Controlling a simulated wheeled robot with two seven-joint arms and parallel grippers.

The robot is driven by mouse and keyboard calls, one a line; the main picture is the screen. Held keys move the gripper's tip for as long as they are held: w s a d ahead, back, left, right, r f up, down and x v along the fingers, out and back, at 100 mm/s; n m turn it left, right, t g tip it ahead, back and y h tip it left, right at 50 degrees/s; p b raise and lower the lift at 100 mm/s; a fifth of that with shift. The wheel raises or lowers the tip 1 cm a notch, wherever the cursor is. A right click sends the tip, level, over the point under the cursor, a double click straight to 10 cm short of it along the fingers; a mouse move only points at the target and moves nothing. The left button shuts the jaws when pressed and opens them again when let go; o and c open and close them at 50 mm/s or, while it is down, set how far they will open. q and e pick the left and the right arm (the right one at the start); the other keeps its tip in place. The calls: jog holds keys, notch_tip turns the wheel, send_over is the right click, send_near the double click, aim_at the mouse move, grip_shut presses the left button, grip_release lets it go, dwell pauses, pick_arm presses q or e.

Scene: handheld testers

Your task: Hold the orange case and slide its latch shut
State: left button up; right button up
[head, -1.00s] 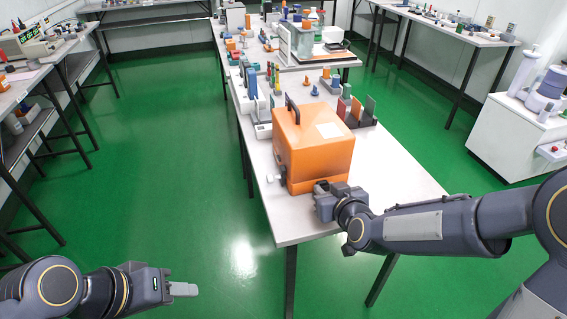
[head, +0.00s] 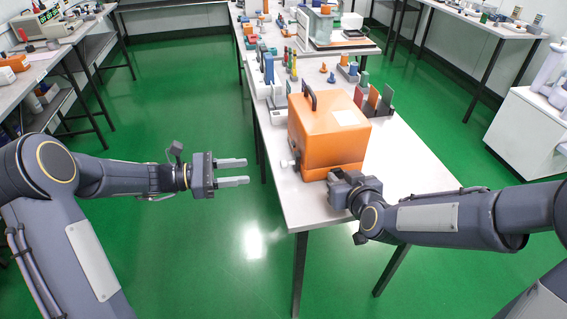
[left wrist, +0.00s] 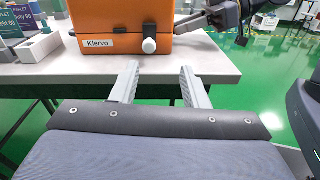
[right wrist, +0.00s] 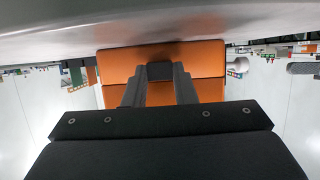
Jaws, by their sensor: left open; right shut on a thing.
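The orange case (head: 325,128) stands upright at the near end of the bench, with a dark handle on top. A white knob (head: 287,163), which looks like its latch, sticks out of its left side. In the left wrist view the knob (left wrist: 149,46) is beside a "Klervo" label. My right gripper (head: 337,182) is at the case's near face. In the right wrist view its fingers (right wrist: 160,78) close on a dark block low on the case. My left gripper (head: 246,172) is open and empty, left of the bench and apart from the knob, fingers pointing toward the case.
The bench (head: 410,160) has bare top to the right of the case. Coloured upright panels (head: 373,100) and several small items stand behind it. Green floor lies open left of the bench. A white cabinet (head: 530,135) stands at the right.

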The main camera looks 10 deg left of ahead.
aim_at(284, 161)
pick_arm(q)
jog(key=shift+n+t, duration=0.4)
jog(key=shift+n, duration=0.1)
jog(key=x, duration=0.4)
jog(key=w+x, duration=0.1)
jog(key=x, duration=0.7)
jog(key=shift+w+a+f, duration=0.15)
jog(key=shift+a+f, duration=0.05)
jog(key=shift+f, duration=0.15)
grip_shut()
